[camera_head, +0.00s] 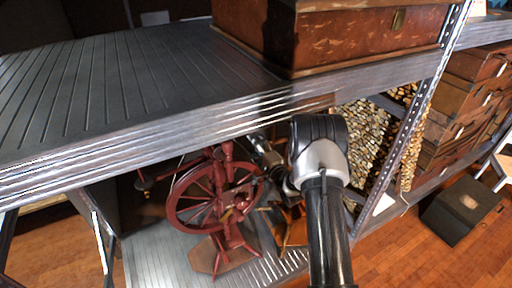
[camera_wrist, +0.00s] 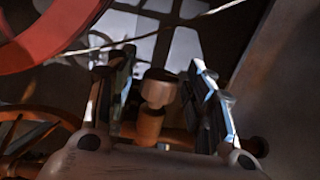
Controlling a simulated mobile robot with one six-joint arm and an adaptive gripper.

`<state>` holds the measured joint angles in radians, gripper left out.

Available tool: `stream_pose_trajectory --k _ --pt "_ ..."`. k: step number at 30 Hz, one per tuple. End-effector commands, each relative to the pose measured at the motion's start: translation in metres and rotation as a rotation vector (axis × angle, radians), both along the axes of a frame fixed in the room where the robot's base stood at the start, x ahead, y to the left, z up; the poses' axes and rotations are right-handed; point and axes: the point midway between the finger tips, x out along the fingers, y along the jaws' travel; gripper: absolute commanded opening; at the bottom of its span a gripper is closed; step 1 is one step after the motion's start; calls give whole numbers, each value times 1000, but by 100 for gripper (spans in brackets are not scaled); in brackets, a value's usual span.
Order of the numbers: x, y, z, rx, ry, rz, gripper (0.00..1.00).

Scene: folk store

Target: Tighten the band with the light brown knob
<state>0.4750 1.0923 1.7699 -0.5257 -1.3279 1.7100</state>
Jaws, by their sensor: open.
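The light brown knob (camera_wrist: 157,90) shows in the wrist view between the two fingers of my gripper (camera_wrist: 160,62). My gripper is open, with a visible gap on both sides of the knob. Below the knob is a darker brown, horizontal wooden part (camera_wrist: 178,138). The band may be the thin pale line (camera_wrist: 175,28) crossing the top of the wrist view. The dark red spinning wheel (camera_head: 183,222) stands on the lower shelf in the head view. My arm reaches in to its right. My gripper and the knob are not clear in the head view.
The metal upper shelf (camera_head: 110,90) hangs over the wheel and carries a worn brown case (camera_head: 350,38). A perforated metal post (camera_head: 420,105) and stacked wood (camera_head: 372,135) stand to the right. A dark box (camera_head: 462,208) sits on the wooden floor.

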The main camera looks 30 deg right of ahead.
Motion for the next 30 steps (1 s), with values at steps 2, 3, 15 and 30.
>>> stream_pose_trajectory --k 2,3,15,30 --pt "0 0 0 0 0 0 48" --pt "0 0 0 0 0 0 45" --pt "-1 0 0 0 0 0 18" --pt "0 0 -1 -1 -29 1 3"
